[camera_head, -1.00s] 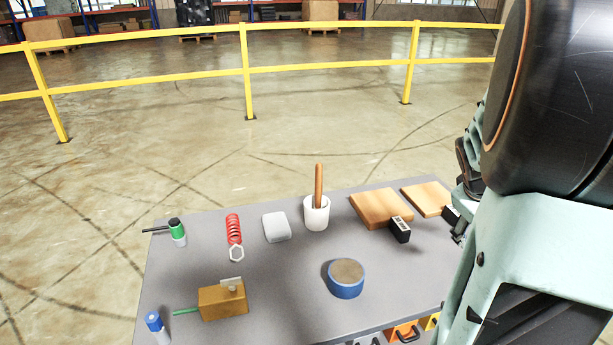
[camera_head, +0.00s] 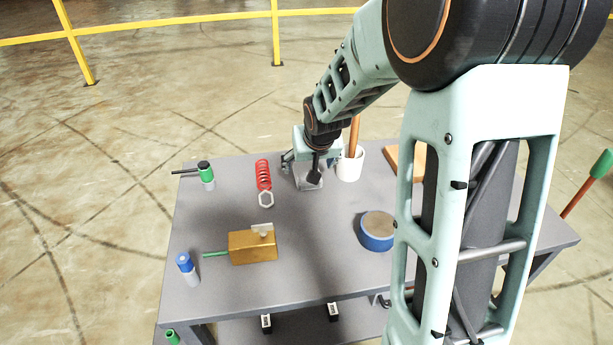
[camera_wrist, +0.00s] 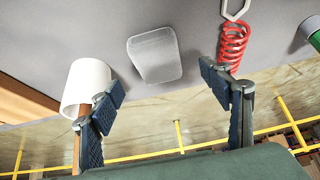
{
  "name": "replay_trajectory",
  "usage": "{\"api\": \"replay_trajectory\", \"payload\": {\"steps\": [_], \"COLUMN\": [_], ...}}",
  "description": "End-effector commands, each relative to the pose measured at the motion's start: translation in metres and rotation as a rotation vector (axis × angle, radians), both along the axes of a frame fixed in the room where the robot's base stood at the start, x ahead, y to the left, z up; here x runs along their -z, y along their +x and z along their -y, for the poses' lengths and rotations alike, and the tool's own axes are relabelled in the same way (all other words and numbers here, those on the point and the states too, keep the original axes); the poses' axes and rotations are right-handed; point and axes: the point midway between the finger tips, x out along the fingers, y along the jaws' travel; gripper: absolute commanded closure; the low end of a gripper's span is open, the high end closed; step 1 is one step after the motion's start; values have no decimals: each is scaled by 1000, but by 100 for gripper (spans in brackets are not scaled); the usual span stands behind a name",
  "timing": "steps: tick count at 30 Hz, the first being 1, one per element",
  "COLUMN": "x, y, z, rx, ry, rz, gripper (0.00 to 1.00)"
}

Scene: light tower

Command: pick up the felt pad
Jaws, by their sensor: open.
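The felt pad (camera_wrist: 155,55) is a light grey, rounded square block lying on the grey table. In the wrist view it shows whole, between and beyond the two fingertips. My gripper (camera_wrist: 162,88) is open and empty, its fingers spread wider than the pad and apart from it. In the head view my gripper (camera_head: 306,167) is over the pad's place, and it hides most of the pad (camera_head: 308,184).
A red spring (camera_head: 263,174) with a hex nut lies left of the pad. A white cup (camera_head: 349,167) holding a wooden handle stands close on its right. The table middle is clear.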

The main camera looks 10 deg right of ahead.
Motion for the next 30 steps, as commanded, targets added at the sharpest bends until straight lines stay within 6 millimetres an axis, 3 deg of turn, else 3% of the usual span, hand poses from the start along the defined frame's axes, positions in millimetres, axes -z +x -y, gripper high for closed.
{"api": "replay_trajectory", "payload": {"steps": [18, 27, 30], "x": [55, 57, 57], "y": [40, 43, 43], "z": [3, 3, 3], "rx": [-2, -2, -2], "ry": [-2, -2, -2], "rz": [1, 1, 1], "gripper": [29, 29, 39]}}
